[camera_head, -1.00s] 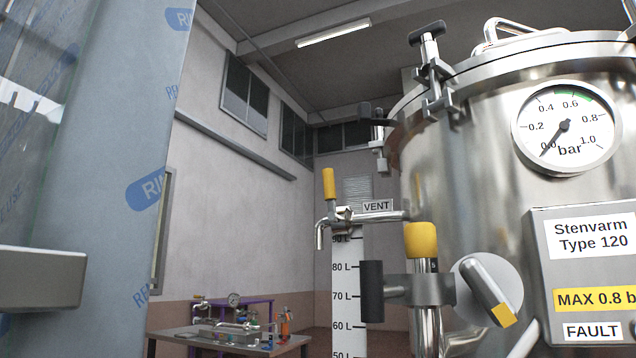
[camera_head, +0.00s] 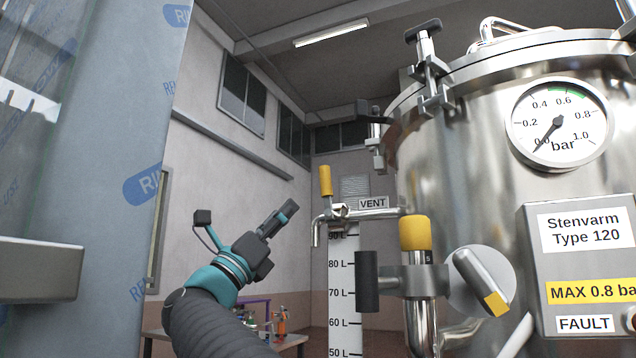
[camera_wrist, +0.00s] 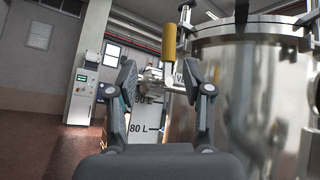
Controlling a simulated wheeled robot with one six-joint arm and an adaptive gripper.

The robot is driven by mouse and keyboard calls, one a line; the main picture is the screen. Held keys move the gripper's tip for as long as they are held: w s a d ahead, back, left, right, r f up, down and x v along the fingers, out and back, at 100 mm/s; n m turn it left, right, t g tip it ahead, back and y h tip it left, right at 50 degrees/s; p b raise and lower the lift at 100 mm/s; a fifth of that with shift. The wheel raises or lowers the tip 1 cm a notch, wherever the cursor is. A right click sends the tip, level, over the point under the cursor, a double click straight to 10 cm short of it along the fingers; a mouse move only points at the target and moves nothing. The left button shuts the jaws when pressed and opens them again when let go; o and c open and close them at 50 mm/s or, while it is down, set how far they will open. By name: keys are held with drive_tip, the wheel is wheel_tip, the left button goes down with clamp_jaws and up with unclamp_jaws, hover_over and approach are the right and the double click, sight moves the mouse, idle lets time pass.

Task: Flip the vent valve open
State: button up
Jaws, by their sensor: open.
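The vent valve has a yellow handle (camera_head: 326,181) that stands upright on a metal pipe with a down-turned spout, beside the VENT label (camera_head: 373,203). In the wrist view the yellow handle (camera_wrist: 169,42) shows above and between the fingers, farther off, with the valve body partly hidden below it. My gripper (camera_head: 283,214) is left of the valve and a little lower in the head view, apart from it. My gripper also shows in the wrist view (camera_wrist: 158,80), with its two fingers spread and nothing between them.
The steel tank (camera_head: 450,170) with its pressure gauge (camera_head: 560,123) stands right of the valve. A level scale (camera_head: 343,290) hangs below it. A second yellow-capped fitting (camera_head: 414,233) is nearer. A film-wrapped panel (camera_head: 110,180) fills the left side.

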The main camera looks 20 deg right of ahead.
sight(321, 181)
drive_tip(key=d+r+m+g+p, duration=0.1)
drive_tip(key=d+r, duration=0.2)
drive_tip(key=w+d+r+m+g+p, duration=0.1)
drive_tip(key=d+r+p, duration=0.1)
drive_tip(key=d+r, duration=0.1)
drive_tip(key=w+d+r+m+p, duration=0.1)
drive_tip(key=d+r+p, duration=0.1)
drive_tip(key=d+r, duration=0.1)
drive_tip(key=shift+d+r+g+h, duration=0.2)
drive_tip(key=shift+d+g+h, duration=0.1)
drive_tip(key=shift+d+g, duration=0.1)
clamp_jaws()
